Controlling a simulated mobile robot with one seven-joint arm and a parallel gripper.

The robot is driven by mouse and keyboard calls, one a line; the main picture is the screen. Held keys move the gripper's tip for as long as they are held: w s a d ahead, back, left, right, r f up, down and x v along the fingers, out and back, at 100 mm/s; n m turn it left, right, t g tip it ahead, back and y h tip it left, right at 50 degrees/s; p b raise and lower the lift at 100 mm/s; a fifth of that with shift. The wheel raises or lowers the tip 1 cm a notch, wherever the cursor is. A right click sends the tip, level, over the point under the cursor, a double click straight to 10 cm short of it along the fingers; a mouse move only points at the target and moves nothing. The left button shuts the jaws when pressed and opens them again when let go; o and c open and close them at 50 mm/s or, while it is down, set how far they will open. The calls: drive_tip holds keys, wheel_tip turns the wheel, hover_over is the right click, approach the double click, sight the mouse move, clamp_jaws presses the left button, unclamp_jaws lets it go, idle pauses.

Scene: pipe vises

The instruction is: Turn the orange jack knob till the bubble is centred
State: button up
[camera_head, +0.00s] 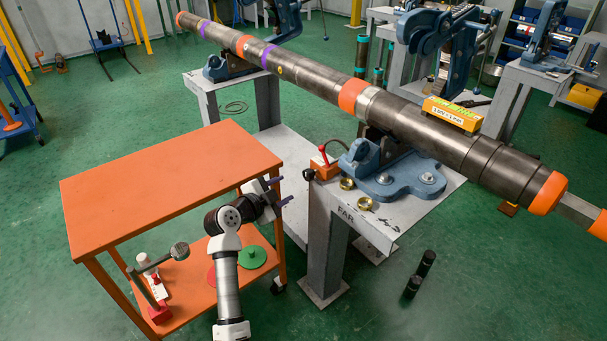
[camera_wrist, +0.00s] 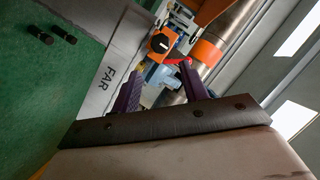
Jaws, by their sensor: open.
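The jack (camera_head: 324,167) is a small orange block with a red lever, on the FAR stand beside the blue vise. A dark round knob (camera_head: 308,174) sticks out of its left side. In the wrist view the orange jack (camera_wrist: 154,54) shows beyond my fingers, its dark knob (camera_wrist: 160,43) bearing a pale mark. My gripper (camera_head: 285,191) is open and empty, left of the jack and apart from it. Its purple fingers also show in the wrist view (camera_wrist: 160,74). A yellow-orange level (camera_head: 452,114) sits on the pipe; its bubble is too small to read.
The long steel pipe (camera_head: 310,82) rests across blue vises (camera_head: 400,174) on grey stands. Brass rings (camera_head: 364,204) lie near the jack. An orange cart (camera_head: 165,178) stands left, under my arm.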

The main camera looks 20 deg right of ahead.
sight(306, 176)
drive_tip(key=x, duration=1.3)
drive_tip(key=shift+w+d, duration=0.25)
drive_tip(key=c, duration=0.7)
